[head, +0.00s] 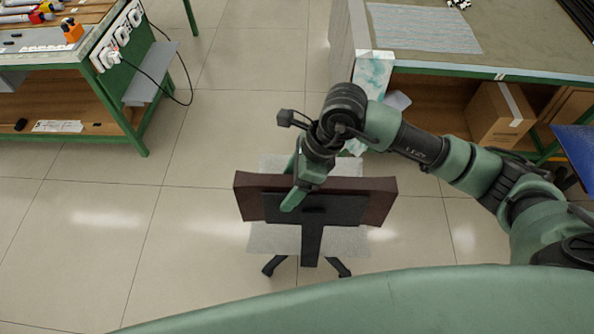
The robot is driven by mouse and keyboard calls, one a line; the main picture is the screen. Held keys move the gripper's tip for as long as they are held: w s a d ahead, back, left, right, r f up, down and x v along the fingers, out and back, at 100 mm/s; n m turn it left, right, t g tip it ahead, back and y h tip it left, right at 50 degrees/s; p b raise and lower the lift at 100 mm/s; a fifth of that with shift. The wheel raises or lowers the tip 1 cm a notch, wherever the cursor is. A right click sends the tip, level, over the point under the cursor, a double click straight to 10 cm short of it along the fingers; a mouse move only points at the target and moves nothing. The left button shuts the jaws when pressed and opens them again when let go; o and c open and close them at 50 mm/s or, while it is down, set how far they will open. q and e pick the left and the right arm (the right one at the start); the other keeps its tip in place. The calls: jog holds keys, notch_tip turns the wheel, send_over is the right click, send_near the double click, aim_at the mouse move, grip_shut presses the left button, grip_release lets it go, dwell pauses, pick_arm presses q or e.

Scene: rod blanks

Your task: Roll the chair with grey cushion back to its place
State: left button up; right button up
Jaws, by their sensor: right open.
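The chair (371,207) stands on the tiled floor at the centre of the head view. Its dark reddish-brown backrest faces me, with a black support post running down from it. A light grey seat cushion (345,241) shows behind and below the backrest, and dark base legs show at the bottom. My right gripper (293,194) is open, pointing down at the upper edge of the backrest, left of its middle. One green finger overlaps the backrest; whether it touches cannot be told. My left gripper is out of view.
A green-framed workbench (140,135) with tools and a hanging cable stands at the upper left. Another bench (425,60) stands at the upper right, with a cardboard box (498,112) beneath. Tiled floor (190,220) is clear left of the chair and between the benches.

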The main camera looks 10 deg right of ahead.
jog(key=shift+x, duration=1.6)
jog(key=shift+c, duration=0.3)
grip_shut()
jog(key=w+d+b, duration=0.2)
jog(key=d+b, duration=0.4)
jog(key=d, duration=1.6)
jog(key=shift+w+b, duration=0.25)
jog(key=shift+b, duration=0.1)
